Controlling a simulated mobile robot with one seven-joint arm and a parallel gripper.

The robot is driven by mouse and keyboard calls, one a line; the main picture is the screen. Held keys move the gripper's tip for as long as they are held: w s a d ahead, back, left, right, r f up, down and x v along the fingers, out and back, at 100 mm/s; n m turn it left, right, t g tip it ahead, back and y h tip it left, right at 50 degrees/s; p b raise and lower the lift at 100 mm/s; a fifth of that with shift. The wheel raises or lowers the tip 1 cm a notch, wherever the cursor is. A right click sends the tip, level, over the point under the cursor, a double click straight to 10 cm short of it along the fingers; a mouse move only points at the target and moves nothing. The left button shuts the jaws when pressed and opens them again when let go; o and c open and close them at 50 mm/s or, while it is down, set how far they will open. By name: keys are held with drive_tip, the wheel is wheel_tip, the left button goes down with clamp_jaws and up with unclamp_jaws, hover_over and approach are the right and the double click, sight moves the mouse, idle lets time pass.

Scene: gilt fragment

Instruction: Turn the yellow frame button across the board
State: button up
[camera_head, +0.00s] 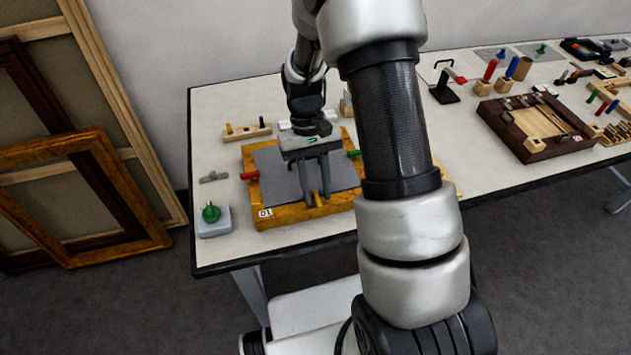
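The yellow frame button (319,200) is at the near edge of the gilt frame (283,215), which lies flat on the table around a grey board (270,165). My gripper (318,199) points down over this near edge. Its two fingers are apart, with one on each side of the yellow button. I cannot tell whether either finger touches it. A red button (250,175) is on the frame's left side and a green button (354,153) on its right side. The frame's far side is partly hidden behind my gripper and arm.
A grey block with a green knob (211,212) stands left of the frame, near the table's front edge. A small grey part (214,177) and a wooden block with pegs (247,132) lie behind it. A dark frame (516,140) and tools occupy the right.

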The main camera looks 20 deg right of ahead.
drive_tip(key=v, duration=1.7)
drive_tip(key=shift+w+r, duration=0.15)
drive_tip(key=s+r+t+p, duration=0.1)
drive_tip(key=s+r+t, duration=0.4)
drive_tip(key=s+r, duration=0.55)
drive_tip(key=s+r+t+p, duration=0.1)
drive_tip(key=s+r+t, duration=0.2)
drive_tip(key=s, duration=0.6)
drive_tip(key=shift+r+t, duration=0.15)
drive_tip(key=shift+t, duration=0.85)
drive_tip(key=shift+s, duration=0.1)
